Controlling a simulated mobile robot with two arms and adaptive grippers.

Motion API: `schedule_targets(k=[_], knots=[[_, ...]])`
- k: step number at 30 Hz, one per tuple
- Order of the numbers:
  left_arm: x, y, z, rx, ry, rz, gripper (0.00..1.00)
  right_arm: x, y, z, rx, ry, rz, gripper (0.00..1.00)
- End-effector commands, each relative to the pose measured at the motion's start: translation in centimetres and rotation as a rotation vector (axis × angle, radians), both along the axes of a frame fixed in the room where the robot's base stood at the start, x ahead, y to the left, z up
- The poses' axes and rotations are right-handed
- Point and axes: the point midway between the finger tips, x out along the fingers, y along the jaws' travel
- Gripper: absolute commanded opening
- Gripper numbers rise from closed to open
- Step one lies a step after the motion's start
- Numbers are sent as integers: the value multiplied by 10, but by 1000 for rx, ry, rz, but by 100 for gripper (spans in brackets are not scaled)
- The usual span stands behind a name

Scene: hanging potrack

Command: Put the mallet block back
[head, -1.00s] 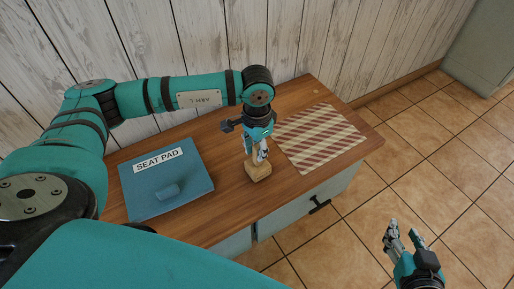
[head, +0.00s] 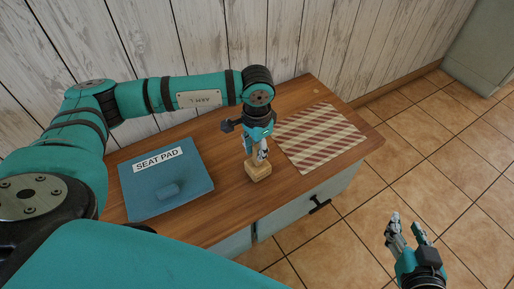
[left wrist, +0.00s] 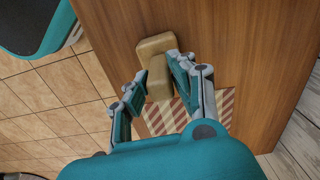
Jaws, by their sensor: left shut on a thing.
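The mallet block (head: 258,172) is a pale wooden piece at the middle of the wooden counter top, near its front edge. It rests on the counter or is just above it; I cannot tell which. My left gripper (head: 256,156) reaches down from above and is shut on it. In the left wrist view the block (left wrist: 155,45) shows a wide end beyond the fingertips and a narrower part between the fingers of my left gripper (left wrist: 159,74). My right gripper (head: 408,228) is open and empty, in front of the counter over the tiled floor.
A blue pad (head: 165,178) labelled SEAT PAD lies on the counter left of the block. A red-and-cream striped mat (head: 322,138) lies to the right. The counter (head: 225,222) has a drawer with a dark handle (head: 319,204). A plank wall stands behind.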

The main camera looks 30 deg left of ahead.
Motion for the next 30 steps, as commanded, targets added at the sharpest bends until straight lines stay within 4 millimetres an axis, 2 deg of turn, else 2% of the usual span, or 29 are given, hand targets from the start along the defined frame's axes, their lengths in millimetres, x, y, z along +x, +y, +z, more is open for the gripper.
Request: schedule_targets(k=[10,11,17,25,30], knots=[[0,0,-1,0,-1,0,0,2,1,3,5,-22,1,35],[0,0,0,0,-1,0,26,2,1,4,6,-24,1,35],[0,0,-1,0,-1,0,50,3,2,4,6,-24,2,35],[0,0,0,0,0,0,50,3,1,5,7,-25,1,35],[1,0,18,0,-4,0,50,3,1,4,6,-24,1,35]])
